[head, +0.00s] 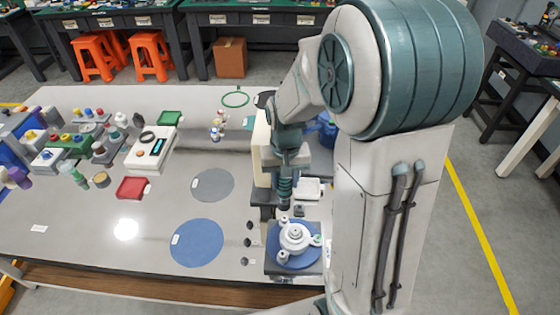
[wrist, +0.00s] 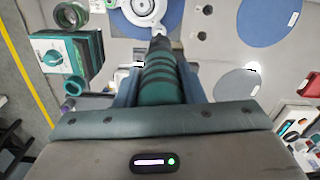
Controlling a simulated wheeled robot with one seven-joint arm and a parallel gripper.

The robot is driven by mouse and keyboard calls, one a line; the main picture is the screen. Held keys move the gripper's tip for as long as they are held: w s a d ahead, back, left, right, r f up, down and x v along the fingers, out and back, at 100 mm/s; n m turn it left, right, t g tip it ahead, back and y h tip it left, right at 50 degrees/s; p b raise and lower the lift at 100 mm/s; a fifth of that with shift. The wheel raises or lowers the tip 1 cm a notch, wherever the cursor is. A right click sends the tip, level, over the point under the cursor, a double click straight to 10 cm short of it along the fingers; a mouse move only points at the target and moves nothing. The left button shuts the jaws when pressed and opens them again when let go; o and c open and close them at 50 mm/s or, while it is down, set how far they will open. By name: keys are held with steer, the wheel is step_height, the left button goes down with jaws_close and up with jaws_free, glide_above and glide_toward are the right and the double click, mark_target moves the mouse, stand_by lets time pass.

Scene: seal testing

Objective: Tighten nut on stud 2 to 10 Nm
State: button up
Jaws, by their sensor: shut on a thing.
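My gripper (head: 286,172) is shut on a dark green, ribbed, upright driver-like tool (head: 285,188), which also shows between the fingers in the wrist view (wrist: 160,78). The tool's dark narrow tip points down just above the back-left lobe of a white round flange (head: 295,238). I cannot tell whether the tip touches the stud or nut there. The flange lies on a blue round pad on a dark base and has several small studs or nuts around its rim; the wrist view shows it at the top edge (wrist: 143,8). No stud number is readable.
Left of the flange are a row of small dark holes or pieces (head: 248,242), a blue disc (head: 197,243) and a grey disc (head: 212,185). A red tray (head: 133,188) and a white meter (head: 152,148) stand farther left. A green box with a dial (wrist: 68,55) is beside the flange.

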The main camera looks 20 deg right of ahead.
mark_target(285, 197)
steer(key=shift+w, duration=0.15)
steer(key=shift+d+f+b, duration=0.1)
steer(key=shift+f+b, duration=0.55)
steer(key=shift+f, duration=0.15)
steer(key=shift+f+b, duration=1.2)
steer(key=shift+f, duration=0.45)
steer(key=shift+s+f+b, duration=0.2)
steer(key=shift+f+b, duration=0.9)
steer(key=shift+f, duration=0.1)
stand_by(1.4)
